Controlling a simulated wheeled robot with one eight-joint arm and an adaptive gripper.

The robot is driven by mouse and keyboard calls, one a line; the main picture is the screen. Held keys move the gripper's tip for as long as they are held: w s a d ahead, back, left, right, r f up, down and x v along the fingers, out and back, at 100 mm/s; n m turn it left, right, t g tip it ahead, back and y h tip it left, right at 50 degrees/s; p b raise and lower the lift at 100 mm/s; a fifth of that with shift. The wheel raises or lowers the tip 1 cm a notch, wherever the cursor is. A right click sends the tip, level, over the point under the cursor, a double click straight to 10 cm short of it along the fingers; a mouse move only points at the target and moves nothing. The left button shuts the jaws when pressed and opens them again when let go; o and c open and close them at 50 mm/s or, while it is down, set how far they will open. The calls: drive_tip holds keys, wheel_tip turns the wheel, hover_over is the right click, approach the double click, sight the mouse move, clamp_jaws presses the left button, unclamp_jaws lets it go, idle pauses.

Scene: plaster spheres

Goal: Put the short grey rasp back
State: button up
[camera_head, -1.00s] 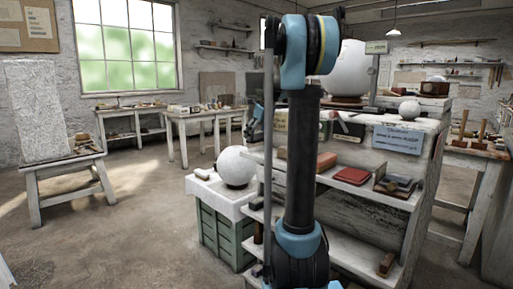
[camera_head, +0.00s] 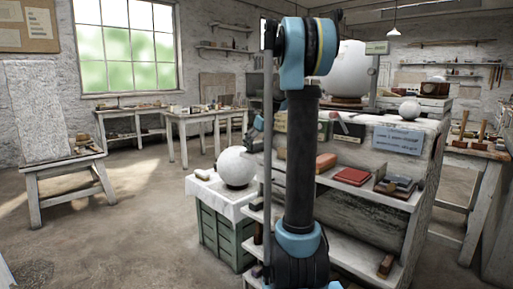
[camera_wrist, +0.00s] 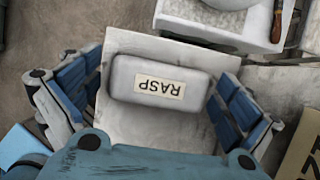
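A short grey block with rounded edges and a pale label reading RASP (camera_wrist: 160,82) shows in the wrist view, the label upside down. It lies over a pale flat surface (camera_wrist: 150,128). My gripper (camera_wrist: 160,75) has its blue-and-grey fingers spread at the block's left and right sides. A narrow gap seems to show on each side. Whether the block rests on the pale surface is hard to tell. In the head view, my arm hides most of the gripper; a small part shows left of the arm, near the shelf unit (camera_head: 408,150).
The shelf unit holds boxes, including a red one (camera_head: 352,176). A large sphere (camera_head: 350,72) stands behind.

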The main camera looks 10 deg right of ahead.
drive_tip(key=shift+r, duration=0.1)
drive_tip(key=v, duration=1.2)
drive_tip(key=s+a+f+n, duration=0.1)
drive_tip(key=s+f+n, duration=0.35)
drive_tip(key=s, duration=0.25)
drive_tip(key=s+a+f+n+h, duration=0.1)
drive_tip(key=s+f+n, duration=0.2)
drive_tip(key=s+n, duration=0.3)
drive_tip(key=s+a+f+n, duration=0.1)
drive_tip(key=s+f+n, duration=0.3)
drive_tip(key=s, duration=0.5)
drive_tip(key=s+f+n+g+h, duration=0.1)
drive_tip(key=s+f+n, duration=1.3)
drive_tip(key=s+f, duration=0.5)
drive_tip(key=shift+n+h, duration=0.35)
drive_tip(key=shift+h, duration=0.05)
drive_tip(key=shift+d, duration=0.2)
